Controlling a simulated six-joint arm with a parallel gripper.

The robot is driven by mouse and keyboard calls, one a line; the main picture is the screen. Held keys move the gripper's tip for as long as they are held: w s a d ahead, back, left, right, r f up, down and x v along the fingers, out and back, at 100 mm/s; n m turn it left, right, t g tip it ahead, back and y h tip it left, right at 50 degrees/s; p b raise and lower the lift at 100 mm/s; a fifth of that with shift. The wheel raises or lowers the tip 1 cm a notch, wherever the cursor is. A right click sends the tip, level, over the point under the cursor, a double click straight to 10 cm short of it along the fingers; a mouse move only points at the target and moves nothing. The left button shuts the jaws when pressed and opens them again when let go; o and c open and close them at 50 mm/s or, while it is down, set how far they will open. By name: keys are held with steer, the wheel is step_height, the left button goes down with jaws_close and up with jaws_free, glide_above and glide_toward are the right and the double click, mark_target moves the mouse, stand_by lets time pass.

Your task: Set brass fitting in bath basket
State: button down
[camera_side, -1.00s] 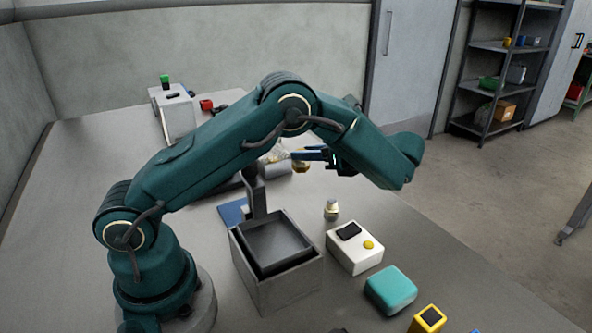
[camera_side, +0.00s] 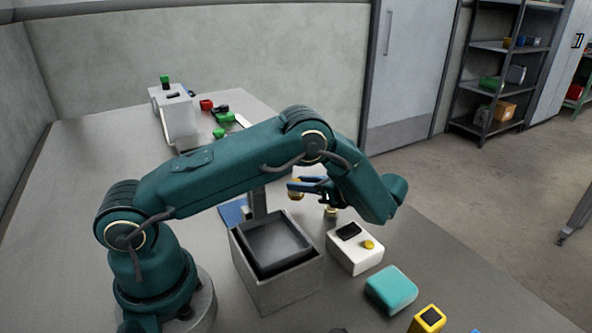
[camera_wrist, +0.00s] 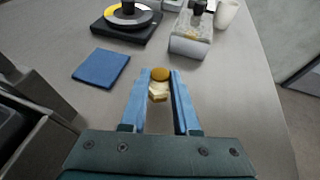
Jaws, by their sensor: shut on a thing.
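My gripper (camera_side: 298,186) is shut on the brass fitting (camera_side: 297,194) and holds it above the table, behind and to the right of the bath. In the wrist view the brass fitting (camera_wrist: 159,90) sits between the two blue fingers, with a round orange-brown end and a paler faceted part. The bath (camera_side: 286,293) is an open grey box at the table's middle. The dark bath basket (camera_side: 275,240) sits inside it and looks empty. The wrist view shows only part of the bath (camera_wrist: 42,150) and basket at the left edge.
A teal block (camera_side: 391,289) and yellow block (camera_side: 428,319) lie nearer. A blue cloth (camera_wrist: 101,66) and a reel machine (camera_wrist: 128,25) lie beyond the fingers.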

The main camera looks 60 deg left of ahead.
steer(key=shift+f, duration=1.2)
steer(key=shift+f, duration=0.2)
steer(key=c, duration=0.7)
jaws_free()
steer(key=shift+o, duration=0.2)
